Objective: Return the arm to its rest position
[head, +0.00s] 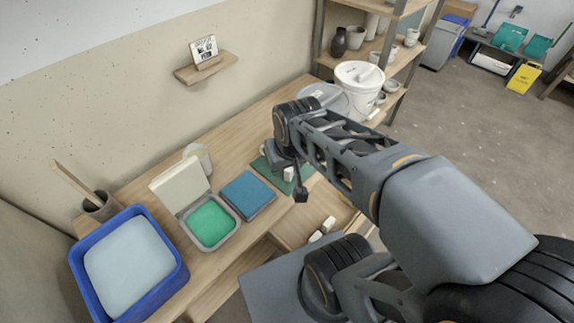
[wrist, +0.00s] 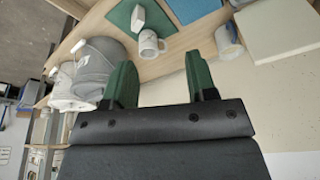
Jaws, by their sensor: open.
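My arm reaches across the workbench (head: 150,183) in the head view, with its wrist above the bench's right part. My gripper (wrist: 160,72) shows in the wrist view with its two green fingers wide apart and nothing between them. In the head view, the arm largely hides the gripper. A white mug (wrist: 149,44) and a white block (wrist: 138,18) show beyond the fingers, the block on a green mat (wrist: 119,14). A grey bucket (wrist: 94,68) and a white bucket (wrist: 62,90) show to the left of the fingers; I cannot tell the clearance.
A blue tub (head: 178,282), an open box with a green inside (head: 210,222) and a blue pad (head: 248,193) stand on the bench. The white bucket (head: 357,92) stands near a shelf rack (head: 398,58). An open drawer (head: 300,212) juts out below my arm.

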